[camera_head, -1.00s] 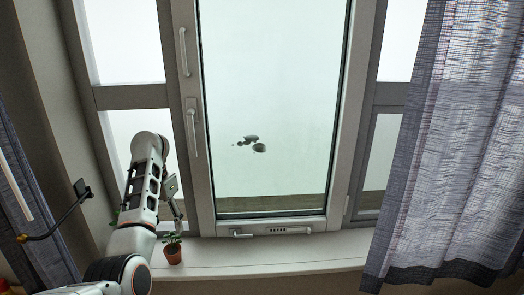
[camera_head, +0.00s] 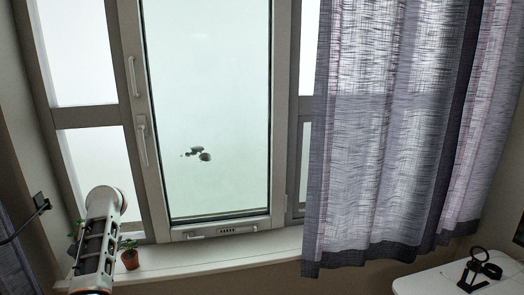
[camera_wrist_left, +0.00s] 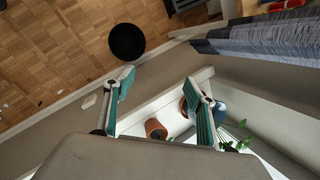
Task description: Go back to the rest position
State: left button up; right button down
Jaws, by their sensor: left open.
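My left arm (camera_head: 100,240) rises at the lower left of the head view, in front of the windowsill. Its gripper is hidden there behind the arm. In the left wrist view my left gripper (camera_wrist_left: 158,82) is open, with its two green-padded fingers wide apart and nothing between the tips. A small terracotta pot (camera_wrist_left: 155,129) shows beyond the fingers, apart from them as far as I can tell. My right gripper is in neither view.
The windowsill (camera_head: 220,262) holds the potted plant (camera_head: 130,259) beside my arm. A grey curtain (camera_head: 390,130) hangs at the right. A white tabletop (camera_head: 430,284) with a black object (camera_head: 480,270) is lower right. A black round bin (camera_wrist_left: 127,41) stands on the wood floor.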

pick_arm(q)
jog(key=s+a+m+g+y, duration=0.1)
jog(key=s+a+m+y, duration=0.35)
jog(key=a, duration=0.45)
notch_tip(320, 180, up, 8)
jog(key=s+a+m+t+y, duration=0.2)
jog(key=m+t+y, duration=0.4)
jog(key=m+y, duration=0.6)
jog(key=w+d+f+m+t+h, duration=0.1)
jog(key=d+f+m+t+h, duration=0.1)
jog(key=d+m+t+h, duration=1.05)
jog(key=w+d+f+m+t+h, duration=0.2)
jog(key=d+m+t, duration=0.45)
jog(key=m, duration=1.25)
jog(key=s+d+f+m+g+h, duration=0.35)
jog(key=d+f+m+h, duration=0.25)
jog(key=d+f+m, duration=0.3)
jog(key=s+d+f+m+g+h, duration=0.1)
jog(key=s+d+f+m+g, duration=0.3)
jog(key=s+f+m, duration=0.3)
jog(key=s+d+f+m+g+h, duration=0.1)
jog(key=s+d+f+m+g, duration=0.4)
jog(key=s+f, duration=0.7)
jog(key=m, duration=0.2)
jog(key=shift+s+m, duration=0.3)
jog(key=shift+s, duration=0.1)
jog(key=shift+f, duration=0.1)
